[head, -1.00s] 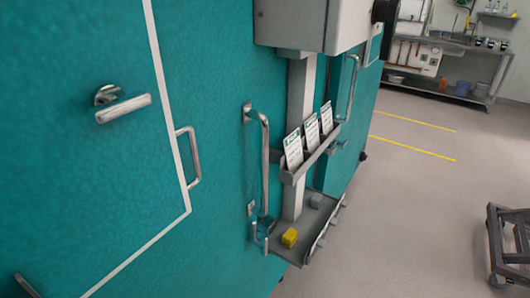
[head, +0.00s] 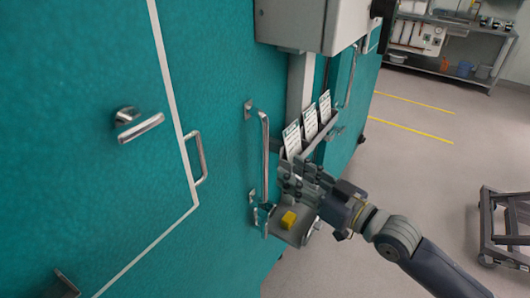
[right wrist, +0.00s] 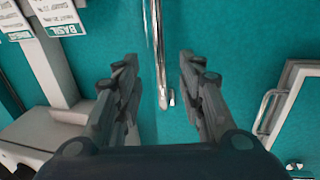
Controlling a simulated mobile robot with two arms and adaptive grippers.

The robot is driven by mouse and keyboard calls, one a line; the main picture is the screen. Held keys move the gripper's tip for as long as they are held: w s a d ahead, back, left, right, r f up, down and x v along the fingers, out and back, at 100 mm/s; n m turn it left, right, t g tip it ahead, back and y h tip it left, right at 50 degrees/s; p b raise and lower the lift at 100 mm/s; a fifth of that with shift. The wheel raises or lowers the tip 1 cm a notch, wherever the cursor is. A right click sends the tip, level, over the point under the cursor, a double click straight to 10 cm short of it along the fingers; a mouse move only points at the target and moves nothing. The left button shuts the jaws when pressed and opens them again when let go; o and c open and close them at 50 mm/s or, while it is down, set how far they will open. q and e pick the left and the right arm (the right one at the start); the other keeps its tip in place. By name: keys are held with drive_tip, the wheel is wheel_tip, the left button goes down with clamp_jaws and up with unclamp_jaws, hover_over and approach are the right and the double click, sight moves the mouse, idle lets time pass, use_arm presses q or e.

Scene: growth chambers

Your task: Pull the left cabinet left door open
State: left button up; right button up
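The teal cabinet front (head: 225,80) fills the left and middle of the head view, and no gap shows along its doors. A tall metal bar handle (head: 265,160) stands upright on it, left of the control column. My right gripper (head: 287,181) is open and empty, to the right of the handle's lower part. In the right wrist view the right gripper (right wrist: 158,68) points at the teal front, its two fingers spread. The same bar handle (right wrist: 157,45) appears between them, not visibly touched; its distance is unclear. My left gripper is not in view.
A white-outlined panel with a D-shaped handle (head: 202,158) and a lever (head: 141,127) is at left. A grey control box (head: 305,22), label cards (head: 310,123) and a tray with a yellow block (head: 288,220) crowd the handle. A cart (head: 495,230) stands right on open floor.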

sight(267, 157)
drive_tip(key=shift+p+x, duration=1.25)
drive_tip(key=shift+x, duration=3.65)
drive_tip(key=shift+c, duration=0.2)
clamp_jaws()
